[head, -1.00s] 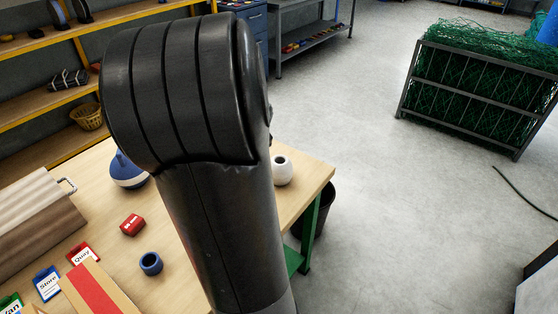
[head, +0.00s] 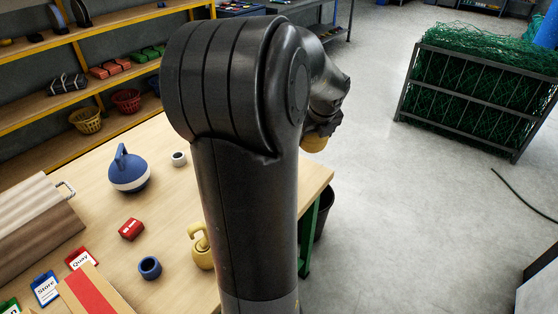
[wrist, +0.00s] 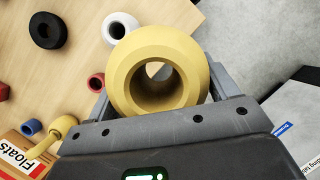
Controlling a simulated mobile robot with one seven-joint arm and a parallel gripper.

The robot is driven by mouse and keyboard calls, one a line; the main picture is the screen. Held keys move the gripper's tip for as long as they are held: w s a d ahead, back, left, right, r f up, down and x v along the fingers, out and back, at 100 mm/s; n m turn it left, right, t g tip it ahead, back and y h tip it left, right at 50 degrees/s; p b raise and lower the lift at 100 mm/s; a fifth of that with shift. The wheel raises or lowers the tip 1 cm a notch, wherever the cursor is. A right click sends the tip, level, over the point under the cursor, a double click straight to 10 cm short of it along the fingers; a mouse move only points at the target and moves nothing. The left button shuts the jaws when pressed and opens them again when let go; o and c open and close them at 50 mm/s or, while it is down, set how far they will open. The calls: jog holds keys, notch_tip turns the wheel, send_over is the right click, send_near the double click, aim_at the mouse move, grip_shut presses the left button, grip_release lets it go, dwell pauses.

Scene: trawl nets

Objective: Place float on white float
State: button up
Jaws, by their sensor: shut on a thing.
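My gripper (wrist: 160,92) is shut on a yellow float (wrist: 125,88), a rounded ring with a hole through it. In the head view the yellow float (head: 314,144) shows under my dark gripper (head: 324,128), beyond my arm at the table's right end. A white float (wrist: 118,29) with a hole lies on the table in the wrist view, just above and left of the held float and apart from it. In the head view my arm hides the spot where a white float stood earlier.
The wooden table (head: 85,200) also bears a blue-and-white buoy (head: 129,170), a small white ring (head: 178,158), a red block (head: 131,229), a blue ring (head: 149,267) and a yellow buoy (head: 202,250). A black ring (wrist: 47,30) and red ring (wrist: 97,82) show in the wrist view.

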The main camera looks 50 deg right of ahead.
jog(key=w+f, duration=0.2)
jog(key=w, duration=0.1)
jog(key=w+a+f, duration=0.1)
jog(key=w+f, duration=0.1)
jog(key=w, duration=0.2)
jog(key=w+f, duration=0.2)
jog(key=w, duration=0.1)
jog(key=shift+w+a+f, duration=0.25)
jog(key=shift+w, duration=0.15)
jog(key=shift+w+f, duration=0.1)
jog(key=shift+f, duration=1.95)
jog(key=shift+f, duration=0.15)
jog(key=o, duration=1)
jog(key=v, duration=1.2)
